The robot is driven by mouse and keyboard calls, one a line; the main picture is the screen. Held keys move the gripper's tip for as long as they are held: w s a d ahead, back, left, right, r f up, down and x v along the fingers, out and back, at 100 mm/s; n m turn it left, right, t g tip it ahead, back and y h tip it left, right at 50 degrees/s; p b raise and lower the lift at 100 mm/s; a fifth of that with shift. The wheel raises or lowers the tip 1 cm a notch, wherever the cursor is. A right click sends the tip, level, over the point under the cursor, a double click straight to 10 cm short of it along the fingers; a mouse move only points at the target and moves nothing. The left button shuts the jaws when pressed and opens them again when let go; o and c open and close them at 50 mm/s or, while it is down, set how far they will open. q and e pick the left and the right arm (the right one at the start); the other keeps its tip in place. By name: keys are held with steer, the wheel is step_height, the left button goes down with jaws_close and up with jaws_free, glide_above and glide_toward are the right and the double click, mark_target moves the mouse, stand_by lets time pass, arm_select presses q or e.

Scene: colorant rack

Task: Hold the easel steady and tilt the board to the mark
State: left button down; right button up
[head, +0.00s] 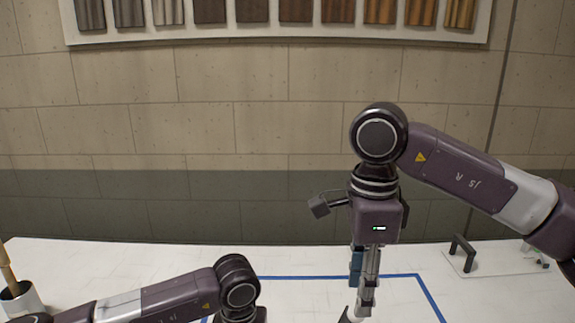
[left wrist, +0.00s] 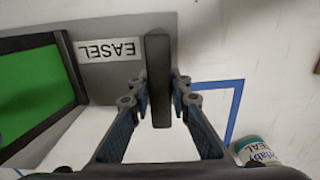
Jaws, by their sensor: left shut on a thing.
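In the left wrist view a grey easel plate (left wrist: 100,75) bears a label reading EASEL. A green board with a black frame (left wrist: 30,95) lies beside it at the left edge, partly cut off. My left gripper (left wrist: 161,82) is shut on an upright dark bar (left wrist: 158,48) next to the label, a finger on each side. In the head view the left gripper, the easel and the board are below the frame. My right gripper (head: 362,300) points down over the white table; its fingers overlap edge-on, so their opening is unclear. I cannot make out the mark.
The white table (head: 150,262) has a blue tape outline (head: 428,296). A black handle on a plate (head: 462,252) is at the right. A white cup (head: 22,303) with a wooden-handled tool stands at the left. A labelled can (left wrist: 256,152) is near the tape.

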steer(key=shift+f, duration=3.25)
steer(key=shift+c, duration=0.5)
jaws_close()
steer(key=shift+d+f, duration=0.25)
steer(key=shift+d, duration=0.8)
steer(key=shift+d+f, duration=0.15)
steer(key=shift+d, duration=0.35)
steer(key=shift+d+f, duration=0.15)
steer(key=shift+d, duration=0.35)
